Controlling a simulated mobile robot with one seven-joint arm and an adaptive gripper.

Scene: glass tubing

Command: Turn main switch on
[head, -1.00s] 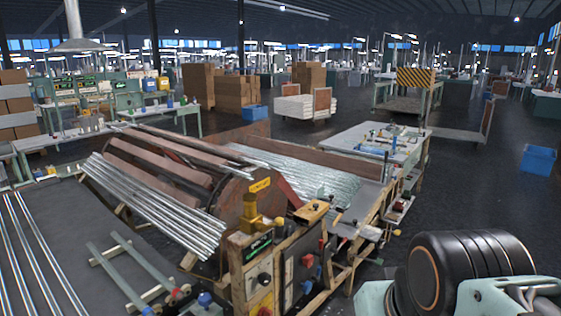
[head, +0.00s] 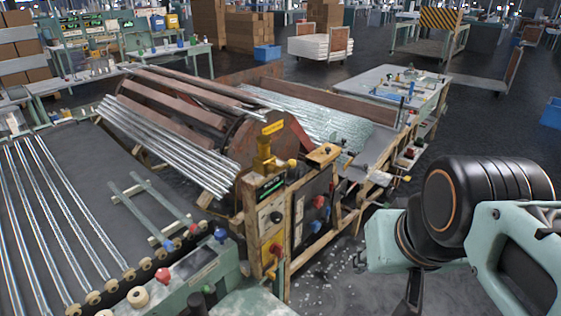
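A wooden-framed control cabinet (head: 263,238) stands at the front end of the tube machine, near the middle of the head view. Its front carries a small lit green display, a dark round knob (head: 276,217), a yellow panel and a red knob (head: 274,249). A darker panel beside it has red and blue knobs (head: 319,202). I cannot read labels, so I cannot tell which control is the main switch or how it is set. My arm's mint and black links show at the right, apart from the cabinet. My gripper's fingers cannot be made out.
A machine with a large rusty drum (head: 235,150) and glass tubes lies behind the cabinet. A conveyor bed with long tubes (head: 45,215) fills the left, with a mint console (head: 190,278) at its front. Open floor (head: 330,275) lies right of the cabinet.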

